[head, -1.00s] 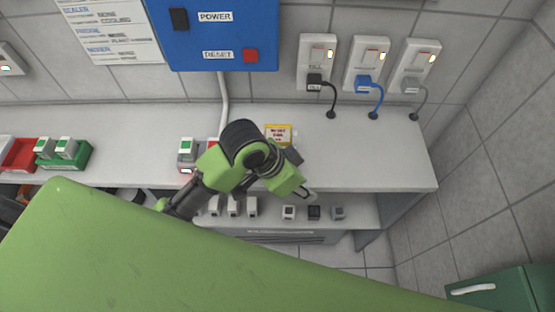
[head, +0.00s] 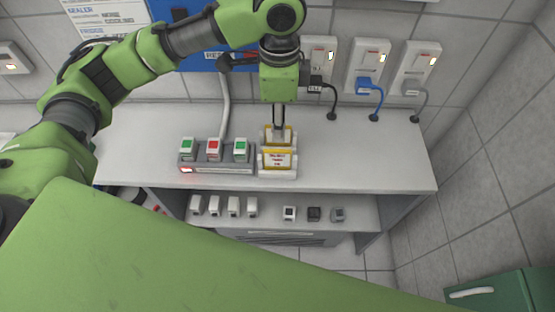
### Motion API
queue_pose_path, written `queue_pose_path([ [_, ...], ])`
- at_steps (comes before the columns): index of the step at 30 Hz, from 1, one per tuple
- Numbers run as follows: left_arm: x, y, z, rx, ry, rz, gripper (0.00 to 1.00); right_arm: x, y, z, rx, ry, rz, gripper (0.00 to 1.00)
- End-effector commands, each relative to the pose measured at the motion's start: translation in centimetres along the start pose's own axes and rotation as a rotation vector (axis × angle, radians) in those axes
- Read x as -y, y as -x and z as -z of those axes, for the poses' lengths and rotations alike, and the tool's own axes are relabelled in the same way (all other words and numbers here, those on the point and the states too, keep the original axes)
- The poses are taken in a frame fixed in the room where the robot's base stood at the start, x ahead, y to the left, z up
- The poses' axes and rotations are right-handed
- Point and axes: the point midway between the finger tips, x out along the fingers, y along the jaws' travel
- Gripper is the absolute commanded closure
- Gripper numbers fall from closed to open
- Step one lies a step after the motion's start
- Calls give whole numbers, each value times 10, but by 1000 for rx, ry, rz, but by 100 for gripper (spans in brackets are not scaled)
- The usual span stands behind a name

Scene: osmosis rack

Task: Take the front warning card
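The front warning card (head: 277,160) is yellow-edged with red lettering and stands upright in a white holder (head: 278,174) on the counter. A second yellow-edged card (head: 267,137) stands just behind it, partly hidden by my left gripper. My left gripper (head: 279,129) points down from above, its two thin dark fingers close together at the rear card, behind the front one. I cannot tell whether the fingers are touching or holding a card. My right gripper is not in view.
A grey rack (head: 216,168) with two green-topped and one red-topped block stands left of the cards. Wall sockets (head: 367,65) with plugs and cables are behind, at right. The counter (head: 370,160) to the right is clear. Several small blocks (head: 233,207) stand on the lower shelf.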

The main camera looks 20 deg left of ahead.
Motion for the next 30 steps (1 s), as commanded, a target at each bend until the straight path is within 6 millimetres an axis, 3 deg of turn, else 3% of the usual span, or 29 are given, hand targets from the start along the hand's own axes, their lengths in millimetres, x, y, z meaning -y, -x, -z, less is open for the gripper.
queue_pose_path([
  [10, -1, -64, -1, 2, 2, -4, 72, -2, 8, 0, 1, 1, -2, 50],
  [19, 0, -88, -2, 1, 1, -3, 72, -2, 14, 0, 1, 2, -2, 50],
  [25, 0, -119, -4, 1, 0, -3, 72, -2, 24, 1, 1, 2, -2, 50],
  [30, 1, -132, -4, 0, -1, 0, 72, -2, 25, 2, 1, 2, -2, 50],
])
